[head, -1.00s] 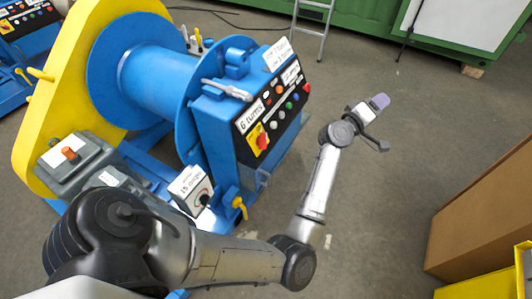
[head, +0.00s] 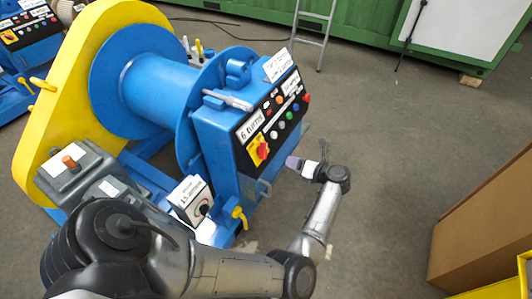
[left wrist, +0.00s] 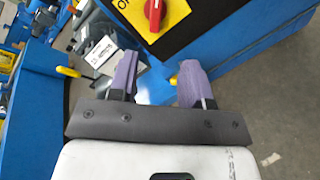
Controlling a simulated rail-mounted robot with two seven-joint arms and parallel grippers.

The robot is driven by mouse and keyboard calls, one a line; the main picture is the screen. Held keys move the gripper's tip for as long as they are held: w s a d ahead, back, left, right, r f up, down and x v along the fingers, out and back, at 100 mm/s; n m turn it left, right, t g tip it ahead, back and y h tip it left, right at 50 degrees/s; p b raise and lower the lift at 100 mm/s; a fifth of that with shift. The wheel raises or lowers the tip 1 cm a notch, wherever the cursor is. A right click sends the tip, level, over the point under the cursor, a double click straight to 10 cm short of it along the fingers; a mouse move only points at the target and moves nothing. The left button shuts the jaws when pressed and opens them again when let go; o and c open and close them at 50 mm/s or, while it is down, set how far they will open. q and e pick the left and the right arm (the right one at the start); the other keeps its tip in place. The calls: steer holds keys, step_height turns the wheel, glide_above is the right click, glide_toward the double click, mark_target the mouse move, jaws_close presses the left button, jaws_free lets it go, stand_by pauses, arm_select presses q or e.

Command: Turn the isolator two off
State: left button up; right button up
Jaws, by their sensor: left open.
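An isolator (head: 262,152), a red rotary handle on a yellow plate, is on the black front panel of the near blue winch machine. It also shows at the top of the left wrist view (left wrist: 155,12), with its handle roughly upright there and only part of the plate's lettering visible. Which number this isolator bears, I cannot read. My left gripper (head: 294,163), with purple fingers, is in front of the panel, to the right of the isolator and apart from it. In the left wrist view it (left wrist: 158,70) is open, with nothing between its fingers. My right gripper is not in view.
Several buttons and lamps (head: 281,123) sit beside the isolator. A small dial box (head: 191,199) and a yellow valve handle (head: 239,214) are below. Another machine (head: 30,40) with a similar panel stands at far left. A brown box (head: 485,220) stands at right; the floor between is clear.

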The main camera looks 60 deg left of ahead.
mark_target(266, 153)
arm_select(q)
steer(key=shift+n, duration=0.5)
steer(key=x, duration=0.4)
steer(key=b+x, duration=0.1)
steer(key=x, duration=0.7)
steer(key=shift+s+d+f+b, duration=0.1)
steer(key=shift+s+f+b, duration=0.05)
steer(key=shift+s+b, duration=0.25)
steer(key=shift+s+a+f, duration=0.2)
steer(key=shift+s+a, duration=0.1)
steer(key=shift+a, duration=0.35)
jaws_close()
